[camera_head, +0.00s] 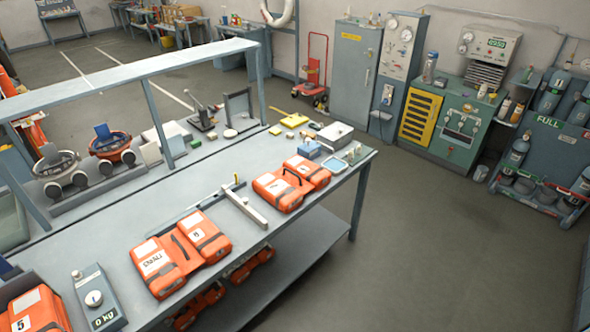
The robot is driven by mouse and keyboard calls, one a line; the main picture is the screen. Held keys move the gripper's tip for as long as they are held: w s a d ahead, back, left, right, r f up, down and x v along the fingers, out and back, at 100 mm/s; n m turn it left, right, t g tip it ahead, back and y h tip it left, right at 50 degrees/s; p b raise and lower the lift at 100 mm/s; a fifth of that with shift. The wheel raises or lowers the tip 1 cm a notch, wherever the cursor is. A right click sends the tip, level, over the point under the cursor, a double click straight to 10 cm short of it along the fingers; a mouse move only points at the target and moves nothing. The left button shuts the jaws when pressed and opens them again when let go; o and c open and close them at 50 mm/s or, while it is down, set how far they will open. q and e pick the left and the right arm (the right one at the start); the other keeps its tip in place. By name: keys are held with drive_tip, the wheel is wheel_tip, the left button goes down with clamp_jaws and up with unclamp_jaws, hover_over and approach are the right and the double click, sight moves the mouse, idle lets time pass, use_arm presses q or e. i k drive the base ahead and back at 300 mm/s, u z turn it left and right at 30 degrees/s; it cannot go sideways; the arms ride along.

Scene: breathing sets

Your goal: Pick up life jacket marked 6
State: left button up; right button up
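Several orange life-jacket packs with dark straps and white labels lie on the grey workbench (115,222). One pack (30,312) at the bottom left corner, cut by the frame edge, bears a 5. A second pack (160,284) lies at the front middle; its label writing and small mark are too small to read surely. A third pack (270,187) lies farther right along the bench; its mark is also too small to read. I cannot tell which pack is marked 6. Neither of my grippers is in view.
More orange packs (250,265) sit on the bench's lower shelf. A scale (97,299) reading 0 kg stands between the left packs. A metal bar (245,208) lies between the middle and right packs. Floor (430,250) right of the bench is clear.

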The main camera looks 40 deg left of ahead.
sight(285, 188)
drive_tip(key=u, duration=0.5)
drive_tip(key=i, duration=1.15)
drive_tip(key=u, duration=0.95)
